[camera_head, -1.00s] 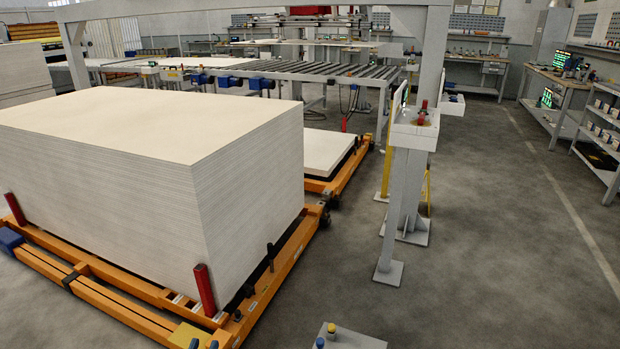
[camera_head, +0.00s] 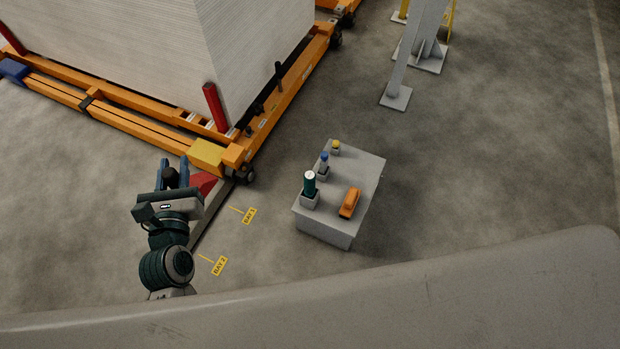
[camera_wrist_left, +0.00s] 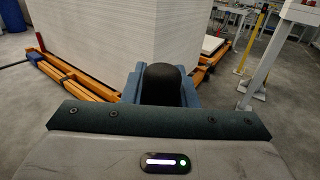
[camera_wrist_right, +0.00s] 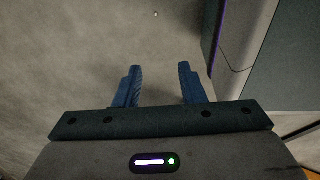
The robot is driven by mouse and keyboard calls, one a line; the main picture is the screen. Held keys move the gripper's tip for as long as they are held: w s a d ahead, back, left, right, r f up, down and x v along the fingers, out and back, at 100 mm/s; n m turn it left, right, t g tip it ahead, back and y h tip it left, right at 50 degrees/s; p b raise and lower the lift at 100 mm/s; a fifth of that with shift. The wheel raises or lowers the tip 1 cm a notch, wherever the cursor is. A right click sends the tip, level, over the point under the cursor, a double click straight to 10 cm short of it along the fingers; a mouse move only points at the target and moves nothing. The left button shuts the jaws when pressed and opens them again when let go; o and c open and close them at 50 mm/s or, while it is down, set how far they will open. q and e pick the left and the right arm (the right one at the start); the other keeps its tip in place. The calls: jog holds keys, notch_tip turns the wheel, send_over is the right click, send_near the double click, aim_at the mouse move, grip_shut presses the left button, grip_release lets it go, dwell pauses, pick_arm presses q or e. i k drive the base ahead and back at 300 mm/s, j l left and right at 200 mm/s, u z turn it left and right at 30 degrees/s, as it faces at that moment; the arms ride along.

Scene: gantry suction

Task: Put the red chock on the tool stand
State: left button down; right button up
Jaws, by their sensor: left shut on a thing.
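The red chock (camera_head: 204,183) shows as a red wedge beside the front corner of the orange cart, partly hidden by my left gripper. My left gripper (camera_head: 171,168) is shut on a black rounded knob, which seems to belong to the chock. The knob (camera_wrist_left: 162,84) also shows between the blue fingers in the left wrist view; no red shows there. Whether the chock touches the floor I cannot tell. The tool stand (camera_head: 362,163) is a low grey block to the right, apart from the gripper. My right gripper (camera_wrist_right: 158,85) is open and empty above bare floor.
The stand carries a teal cylinder (camera_head: 309,183), an orange object (camera_head: 349,203) and small blue-topped and yellow-topped items along its left side. The orange cart (camera_head: 130,117) bears a tall white stack. Floor with yellow bay labels (camera_head: 249,215) lies between cart and stand.

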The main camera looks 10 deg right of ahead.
aim_at(368, 174)
jog(key=i+l+u, duration=0.15)
jog(key=l+u, duration=0.2)
jog(key=l, duration=0.75)
jog(key=l+u, duration=0.4)
jog(key=l, duration=3.35)
jog(key=u, duration=0.05)
